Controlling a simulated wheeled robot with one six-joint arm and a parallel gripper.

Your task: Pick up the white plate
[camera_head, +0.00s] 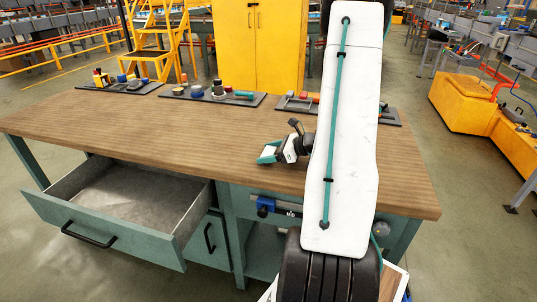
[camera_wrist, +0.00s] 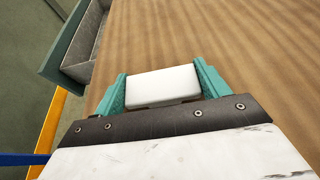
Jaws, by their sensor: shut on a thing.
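The white plate (camera_wrist: 163,85) is a small white block-like piece with rounded edges. In the wrist view it lies between the two teal fingers of my gripper (camera_wrist: 162,88), which is shut on it. In the head view the gripper (camera_head: 268,153) is over the front middle part of the wooden workbench (camera_head: 150,125), with the white plate (camera_head: 273,147) partly visible between its fingers. I cannot tell whether the plate touches the bench top. My white arm hides part of the bench.
An open, empty-looking drawer (camera_head: 100,215) sticks out at the bench's front left. Grey trays with small items (camera_head: 212,95) line the back edge. A yellow cabinet (camera_head: 258,45) and yellow steps (camera_head: 160,45) stand behind. The left and middle bench top is clear.

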